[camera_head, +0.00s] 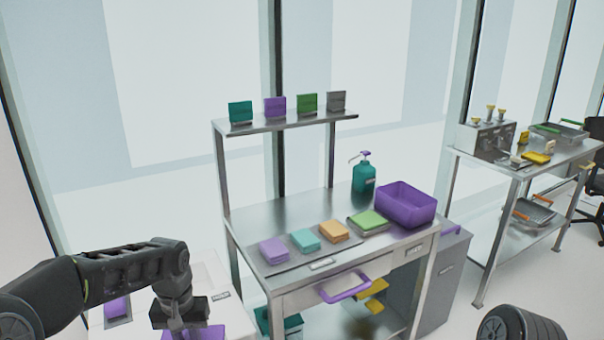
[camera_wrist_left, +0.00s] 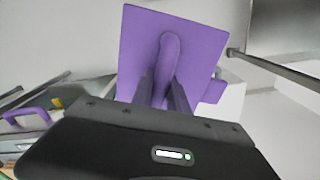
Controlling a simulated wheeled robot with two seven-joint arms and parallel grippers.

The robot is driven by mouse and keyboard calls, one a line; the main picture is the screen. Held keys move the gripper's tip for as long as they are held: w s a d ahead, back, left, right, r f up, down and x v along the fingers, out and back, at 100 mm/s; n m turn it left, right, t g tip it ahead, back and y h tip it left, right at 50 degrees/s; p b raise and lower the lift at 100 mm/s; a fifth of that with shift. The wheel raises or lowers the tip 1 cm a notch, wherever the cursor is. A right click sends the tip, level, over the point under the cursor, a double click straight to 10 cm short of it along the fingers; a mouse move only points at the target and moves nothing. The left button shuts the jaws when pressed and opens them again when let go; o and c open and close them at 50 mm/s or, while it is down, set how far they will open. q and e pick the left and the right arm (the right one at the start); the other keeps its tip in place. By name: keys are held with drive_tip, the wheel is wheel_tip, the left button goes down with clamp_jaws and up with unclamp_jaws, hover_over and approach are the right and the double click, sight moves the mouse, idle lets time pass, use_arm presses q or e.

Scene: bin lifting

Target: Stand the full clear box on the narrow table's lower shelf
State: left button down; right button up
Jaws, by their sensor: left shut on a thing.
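My left gripper (camera_head: 178,322) is low at the left in the head view, above a purple square panel (camera_head: 200,332) cut off by the frame. In the left wrist view, the fingers of my left gripper (camera_wrist_left: 163,88) are shut on the raised handle of this purple panel (camera_wrist_left: 205,45). No clear box can be made out; whether anything hangs under the panel is hidden. A steel table (camera_head: 497,178) with a lower shelf (camera_head: 500,237) stands at the right; I cannot tell if it is the narrow table. My right gripper is out of view.
A steel workbench (camera_head: 300,205) fills the middle, with a purple bin (camera_head: 406,208), teal pump bottle (camera_head: 364,178) and several coloured stacks. A grey cabinet (camera_head: 452,270) stands beside it. A tray (camera_head: 534,211) lies on the right table's shelf. Floor shows between them.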

use_arm(q)
drive_tip(key=shift+m, duration=0.5)
drive_tip(key=d, duration=0.4)
drive_tip(key=shift+s+d+r, duration=0.1)
drive_tip(key=shift+r, duration=0.1)
drive_tip(key=shift+d+r, duration=0.1)
drive_tip(key=shift+d, duration=0.25)
idle(1.8)
